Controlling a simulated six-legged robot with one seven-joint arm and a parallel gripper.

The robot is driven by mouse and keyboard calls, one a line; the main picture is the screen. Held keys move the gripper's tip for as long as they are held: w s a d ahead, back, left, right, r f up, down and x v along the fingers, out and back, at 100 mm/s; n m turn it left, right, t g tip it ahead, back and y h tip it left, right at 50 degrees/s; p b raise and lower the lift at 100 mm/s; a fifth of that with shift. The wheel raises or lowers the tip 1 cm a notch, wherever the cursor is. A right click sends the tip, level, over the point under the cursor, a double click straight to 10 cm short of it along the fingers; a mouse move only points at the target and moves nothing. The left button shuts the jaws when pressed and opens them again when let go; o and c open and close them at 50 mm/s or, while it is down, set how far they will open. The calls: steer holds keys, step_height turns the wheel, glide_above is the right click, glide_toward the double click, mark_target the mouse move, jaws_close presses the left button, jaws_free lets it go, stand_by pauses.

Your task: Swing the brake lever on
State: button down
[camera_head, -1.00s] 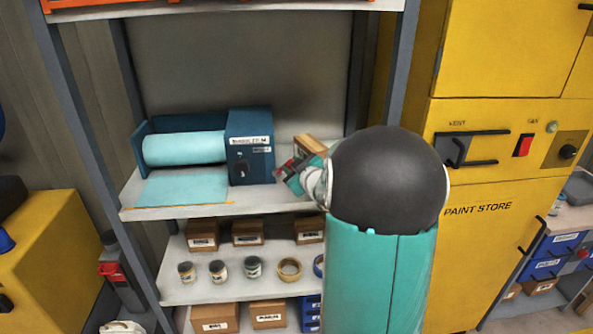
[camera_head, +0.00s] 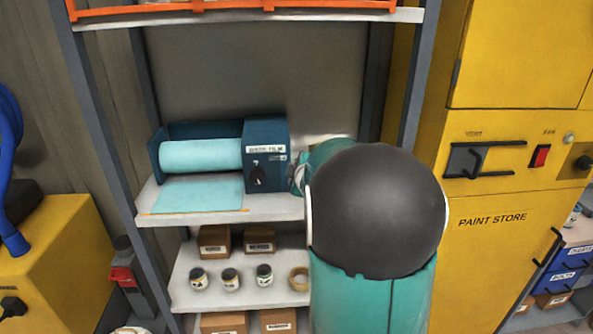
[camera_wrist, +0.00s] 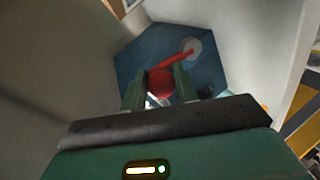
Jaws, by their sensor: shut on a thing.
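The brake lever (camera_wrist: 175,59) is a red bar with a round red knob, on a blue panel (camera_wrist: 140,58) in the wrist view. It runs from a pale round pivot (camera_wrist: 194,48) at upper right down to the knob. My gripper (camera_wrist: 160,88) has its two green fingers on either side of the knob and is shut on it. In the head view the blue unit (camera_head: 266,177) holds a pale blue roll (camera_head: 200,155) on the shelf. My arm stands right beside the unit's right side and hides the lever there.
The shelf (camera_head: 275,211) carries the unit, with a pale blue sheet (camera_head: 190,195) in front of the roll. Jars, boxes and a tape ring (camera_head: 299,280) stand on the shelf below. A grey post (camera_head: 418,75) and the yellow paint store cabinet (camera_head: 500,235) are to the right.

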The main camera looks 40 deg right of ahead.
steer(key=shift+w+a+f, duration=0.15)
steer(key=shift+a+f, duration=0.25)
steer(key=c, duration=1.2)
jaws_free()
steer(key=shift+o, duration=0.2)
steer(key=shift+d+r, duration=0.2)
steer(key=v, duration=1.4)
steer(key=s+a+f+m+g+y, duration=0.1)
steer(key=s+a+m+g+y, duration=0.1)
steer(key=s+a, duration=0.3)
steer(key=s+a+f+m+g+y, duration=0.2)
steer(key=s+a, duration=0.3)
steer(key=a, duration=0.9)
steer(key=s+a+f+m+g+y, duration=0.1)
steer(key=s+a+m, duration=0.3)
steer(key=a, duration=0.6)
steer(key=shift+s+f+g+y, duration=0.15)
steer(key=shift+s+g+y, duration=0.35)
steer(key=shift+g, duration=0.4)
